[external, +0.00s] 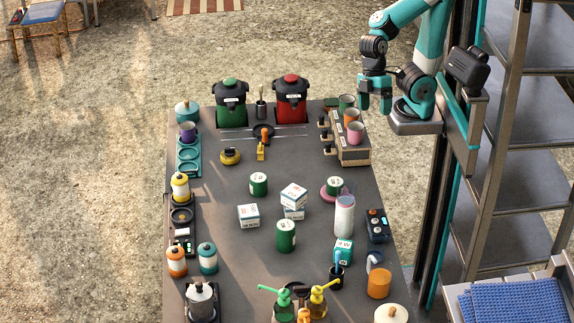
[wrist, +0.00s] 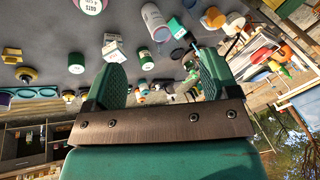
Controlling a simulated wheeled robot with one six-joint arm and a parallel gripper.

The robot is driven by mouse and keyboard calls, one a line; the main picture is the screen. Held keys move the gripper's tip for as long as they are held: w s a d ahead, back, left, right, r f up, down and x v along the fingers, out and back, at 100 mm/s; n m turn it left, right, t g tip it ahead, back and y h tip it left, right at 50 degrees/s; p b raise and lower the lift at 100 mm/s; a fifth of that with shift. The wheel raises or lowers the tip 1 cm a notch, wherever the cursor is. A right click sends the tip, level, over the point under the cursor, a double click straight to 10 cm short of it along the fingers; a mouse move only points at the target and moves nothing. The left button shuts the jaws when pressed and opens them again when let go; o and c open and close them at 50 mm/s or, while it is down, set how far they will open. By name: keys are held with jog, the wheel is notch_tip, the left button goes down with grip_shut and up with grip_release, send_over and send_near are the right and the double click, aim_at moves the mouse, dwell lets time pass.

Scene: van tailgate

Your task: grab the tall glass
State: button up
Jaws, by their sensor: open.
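The tall glass (external: 344,217) stands upright right of the table's middle. It looks whitish below with a clear part at its top; I cannot tell whether that clear part is a separate glass behind it. In the wrist view the glass (wrist: 154,17) shows near the top edge, beyond the fingers. My gripper (external: 375,105) is open and empty, beyond the glass near the table's far right corner, and well apart from it. Its two green fingers (wrist: 160,75) show spread in the wrist view, with nothing between them at close range.
A rack with cups (external: 350,148) stands below my gripper. Shelving (external: 500,150) rises beyond the table's right edge.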

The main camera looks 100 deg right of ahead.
jog(key=shift+o, duration=0.8)
jog(key=n+t, duration=0.2)
jog(key=n, duration=0.4)
send_near(376, 249)
jog(key=shift+n, duration=0.3)
jog(key=shift+d+f+p+x, duration=0.25)
jog(key=shift+p+x, duration=0.35)
jog(key=shift+x, duration=1)
jog(key=shift+d+p+x, duration=0.4)
jog(key=shift+p+x, duration=0.15)
jog(key=shift+x, duration=1.1)
jog(key=shift+d+f+p+x, duration=0.25)
jog(key=shift+p+x, duration=0.35)
jog(key=shift+x, duration=1)
jog(key=shift+s+r, duration=0.1)
jog(key=shift+s, duration=0.05)
jog(key=c, duration=1)
jog(key=shift+r, duration=0.1)
